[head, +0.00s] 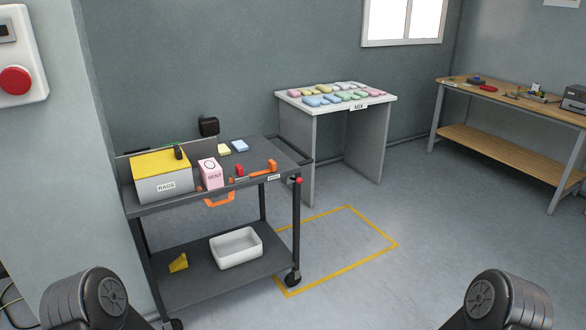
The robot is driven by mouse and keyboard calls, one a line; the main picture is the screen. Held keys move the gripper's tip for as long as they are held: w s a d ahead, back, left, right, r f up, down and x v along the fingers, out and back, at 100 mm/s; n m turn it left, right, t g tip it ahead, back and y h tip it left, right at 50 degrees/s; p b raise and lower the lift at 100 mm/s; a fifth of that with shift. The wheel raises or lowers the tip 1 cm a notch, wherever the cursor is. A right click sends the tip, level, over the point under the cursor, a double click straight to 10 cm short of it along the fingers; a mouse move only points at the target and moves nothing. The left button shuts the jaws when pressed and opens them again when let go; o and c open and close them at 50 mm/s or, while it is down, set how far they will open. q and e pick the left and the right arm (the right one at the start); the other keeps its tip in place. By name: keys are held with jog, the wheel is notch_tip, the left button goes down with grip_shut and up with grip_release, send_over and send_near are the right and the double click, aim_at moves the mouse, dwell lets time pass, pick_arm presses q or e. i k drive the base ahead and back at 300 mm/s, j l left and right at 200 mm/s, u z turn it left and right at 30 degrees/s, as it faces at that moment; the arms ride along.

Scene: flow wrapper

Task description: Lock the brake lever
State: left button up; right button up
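A dark grey two-shelf cart (190,290) on black casters stands left of centre. A red knob (299,181) sits at its right front corner, near the top of the leg; it looks like the end of a lever, but I cannot tell its position. An orange handle (218,201) hangs at the cart's front edge. An orange tool-like item (262,172) lies on the top by the front edge. Only dark rounded parts of my arms show at the bottom left and right. Neither gripper is in view.
The cart top carries a yellow-lidded RAGS box (165,186) and a pink box (211,174). A white bin (236,249) is on its lower shelf. A yellow floor outline (371,268) lies right of the cart. A side table (309,150) and wooden workbench (490,145) stand behind.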

aim_at(299, 179)
jog(key=i+l+u, duration=0.1)
jog(key=i+u, duration=0.15)
jog(key=i, duration=0.2)
jog(key=i+l+u, duration=0.25)
jog(key=i, duration=0.2)
jog(key=i+l+u, duration=0.25)
jog(key=i, duration=0.2)
